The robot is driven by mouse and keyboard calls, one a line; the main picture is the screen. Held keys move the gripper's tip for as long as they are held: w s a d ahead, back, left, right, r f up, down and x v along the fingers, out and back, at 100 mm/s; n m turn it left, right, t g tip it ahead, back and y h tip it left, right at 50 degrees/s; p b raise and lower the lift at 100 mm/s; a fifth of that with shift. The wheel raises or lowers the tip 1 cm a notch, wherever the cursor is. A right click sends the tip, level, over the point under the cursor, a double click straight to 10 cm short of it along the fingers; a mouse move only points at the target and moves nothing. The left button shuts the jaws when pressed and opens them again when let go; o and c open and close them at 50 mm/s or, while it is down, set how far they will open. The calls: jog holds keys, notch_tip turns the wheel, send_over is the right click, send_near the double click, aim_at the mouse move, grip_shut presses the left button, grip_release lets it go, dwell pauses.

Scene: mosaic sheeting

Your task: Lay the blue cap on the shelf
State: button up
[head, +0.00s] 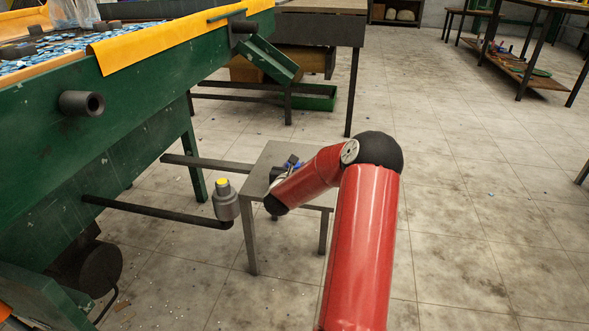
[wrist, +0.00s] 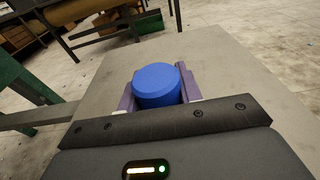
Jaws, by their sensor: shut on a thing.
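The blue cap (wrist: 158,86) is a plain round piece between the two purple fingers of my gripper (wrist: 158,92). My gripper is shut on it, over the grey top of a small table (wrist: 228,72). I cannot tell whether the cap touches that top. In the head view my gripper (head: 287,168) is small and partly hidden by my red arm, at the small grey table (head: 262,180). A low wooden shelf (head: 530,74) with several small things on it is under a table at the far right; I cannot tell if it is the task's shelf.
A green machine (head: 130,120) with a yellow edge fills the left. A dark bar with a grey-and-yellow fitting (head: 226,200) sticks out near the small table. A workbench (head: 310,30) stands behind. The tiled floor (head: 470,200) to the right is clear.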

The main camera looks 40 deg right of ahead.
jog(key=shift+f, duration=0.35)
jog(key=o, duration=1)
jog(key=shift+s+f, duration=0.1)
jog(key=shift+f, duration=0.15)
jog(key=shift+a+r+p, duration=0.1)
jog(key=shift+r+p, duration=0.75)
jog(key=shift+p, duration=0.3)
jog(key=v, duration=1.1)
jog(key=shift+s+a+r+b, duration=0.15)
jog(key=shift+s+a+b, duration=0.1)
jog(key=shift+b, duration=0.15)
